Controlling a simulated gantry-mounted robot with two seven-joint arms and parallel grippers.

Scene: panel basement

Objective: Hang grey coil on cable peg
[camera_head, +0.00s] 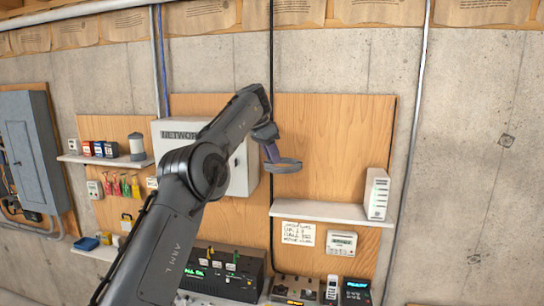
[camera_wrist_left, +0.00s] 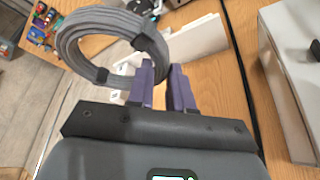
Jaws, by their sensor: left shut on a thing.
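The grey coil (camera_head: 284,167) is a flat ring of bundled cable, held in the air in front of the wooden backboard. It also shows large in the left wrist view (camera_wrist_left: 72,46), with dark ties around it. My left gripper (camera_head: 271,152) has purple fingers and is shut on one side of the coil; the fingers show in the left wrist view (camera_wrist_left: 162,82). The coil lies nearly edge-on in the head view, apart from the shelf below. I cannot make out the cable peg; the arm and the coil hide part of the board. My right gripper is not in view.
A white network cabinet (camera_head: 240,176) is behind my arm. A white shelf (camera_head: 325,211) at right carries a white box (camera_head: 376,194). A left shelf (camera_head: 80,159) holds small boxes and a spool. A black cable (camera_head: 271,60) runs down the board. The upper right board is clear.

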